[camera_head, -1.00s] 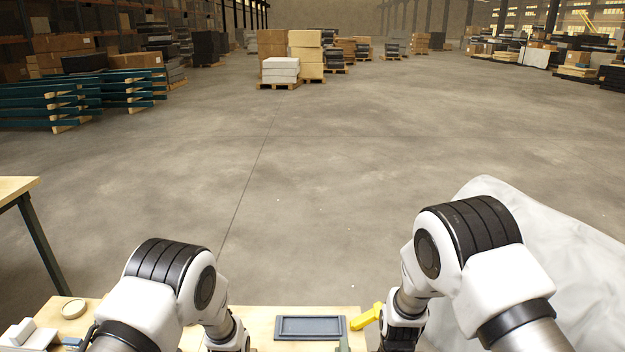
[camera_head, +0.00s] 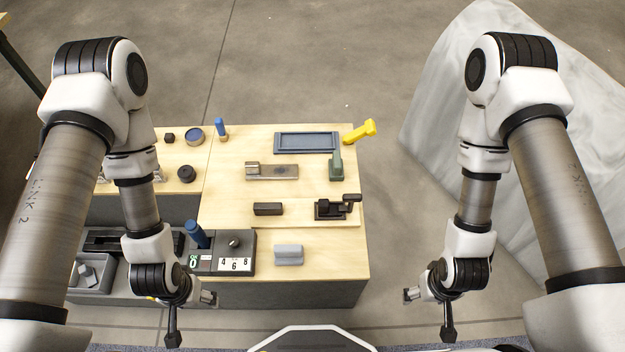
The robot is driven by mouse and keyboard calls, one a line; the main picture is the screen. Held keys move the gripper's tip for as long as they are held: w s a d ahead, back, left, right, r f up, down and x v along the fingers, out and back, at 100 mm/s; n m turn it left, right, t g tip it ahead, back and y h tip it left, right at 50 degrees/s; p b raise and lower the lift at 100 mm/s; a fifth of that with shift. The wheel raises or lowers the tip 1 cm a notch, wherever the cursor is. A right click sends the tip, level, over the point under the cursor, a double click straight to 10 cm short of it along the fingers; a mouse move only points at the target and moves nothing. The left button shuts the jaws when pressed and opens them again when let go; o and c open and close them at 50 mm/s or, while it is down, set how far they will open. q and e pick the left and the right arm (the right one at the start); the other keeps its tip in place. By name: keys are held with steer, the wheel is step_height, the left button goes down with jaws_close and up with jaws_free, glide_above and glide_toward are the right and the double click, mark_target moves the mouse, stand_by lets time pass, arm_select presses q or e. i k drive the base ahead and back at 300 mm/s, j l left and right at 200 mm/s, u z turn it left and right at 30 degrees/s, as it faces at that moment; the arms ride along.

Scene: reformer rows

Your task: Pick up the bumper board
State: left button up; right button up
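No thing in view is clearly recognisable as the bumper board. A flat grey-brown plate (camera_head: 275,172) with a raised metal block at its left end lies on the wooden workbench (camera_head: 225,185). A dark brown block (camera_head: 268,209) and a grey ridged block (camera_head: 288,255) lie nearer to me. My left gripper (camera_head: 209,298) is low at the bench's front side, left of the grey block. My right gripper (camera_head: 411,295) is beyond the bench's right edge, over the floor. Both look empty. They are too small to tell open from shut.
A blue tray (camera_head: 306,135), yellow tool (camera_head: 359,131), green upright piece (camera_head: 336,166) and black clamp-like device (camera_head: 337,207) stand on the right side. A dark box with number cards (camera_head: 234,264) and grey bins (camera_head: 92,273) are at left. A white draped shape (camera_head: 505,120) stands at right.

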mark_target(271, 213)
steer(key=i+j+z, duration=0.1)
steer(key=j+z, duration=0.2)
steer(key=z, duration=0.15)
steer(key=j+z, duration=0.4)
steer(key=i+l, duration=0.05)
